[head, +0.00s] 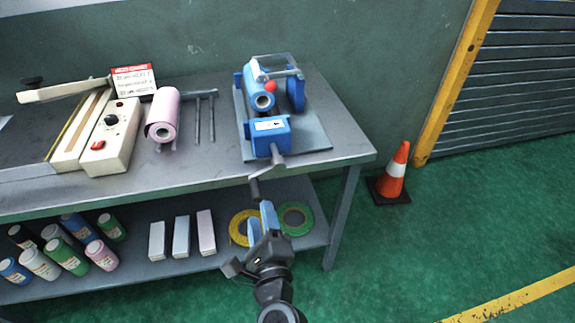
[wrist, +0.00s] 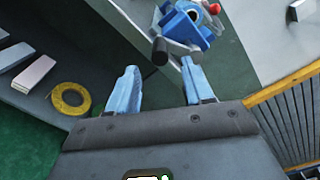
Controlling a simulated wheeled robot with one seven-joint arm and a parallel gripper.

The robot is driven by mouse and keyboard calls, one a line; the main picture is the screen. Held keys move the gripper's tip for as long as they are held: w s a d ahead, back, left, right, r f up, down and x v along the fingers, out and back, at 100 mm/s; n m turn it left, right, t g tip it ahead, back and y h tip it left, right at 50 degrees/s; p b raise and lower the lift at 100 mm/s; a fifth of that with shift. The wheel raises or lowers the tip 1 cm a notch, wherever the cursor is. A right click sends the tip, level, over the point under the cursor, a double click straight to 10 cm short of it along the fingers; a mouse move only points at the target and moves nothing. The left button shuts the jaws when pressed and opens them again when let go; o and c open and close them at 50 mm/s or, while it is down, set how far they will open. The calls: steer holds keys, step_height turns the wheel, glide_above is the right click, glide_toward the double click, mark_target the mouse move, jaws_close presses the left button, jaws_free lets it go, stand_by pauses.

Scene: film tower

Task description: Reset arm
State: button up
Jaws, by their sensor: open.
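My gripper (head: 262,218) is in front of the table's edge, just below the crank handle of a blue machine (head: 270,132). In the wrist view my gripper (wrist: 160,88) shows two blue fingers spread apart with nothing between them. The machine's dark crank grip (wrist: 160,52) lies beyond the fingertips there, apart from them as far as I can tell.
The grey table (head: 215,175) carries a pink roll (head: 163,115) and a cream sealer (head: 112,140). Its lower shelf (head: 135,258) holds several bottles, boxes, a yellow tape roll (head: 242,228) and a green one (head: 296,219). An orange cone (head: 396,172) stands right on clear green floor.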

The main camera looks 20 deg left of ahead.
steer(key=s+d+f+n+h, duration=0.1)
steer(key=s+d+n+h, duration=0.15)
steer(key=s+d, duration=0.45)
steer(key=s+d+f+n+t+h, duration=0.1)
steer(key=s+d+n, duration=0.15)
steer(key=d, duration=0.85)
steer(key=s+d+f+n+h, duration=0.1)
steer(key=s+d+n, duration=0.3)
steer(key=d, duration=0.5)
steer(key=s+d+r+n+h, duration=0.2)
steer(key=s+d+r+n, duration=0.2)
steer(key=s, duration=0.6)
steer(key=s+d+r+n+g+h, duration=0.1)
steer(key=s+d+r+n+h, duration=0.2)
steer(key=s+d+r, duration=0.6)
step_height(320, 180, up, 2)
steer(key=shift+s+n, duration=0.75)
steer(key=shift+n, duration=0.05)
steer(key=shift+o, duration=0.2)
steer(key=shift+d+h, duration=0.1)
steer(key=shift+h, duration=0.15)
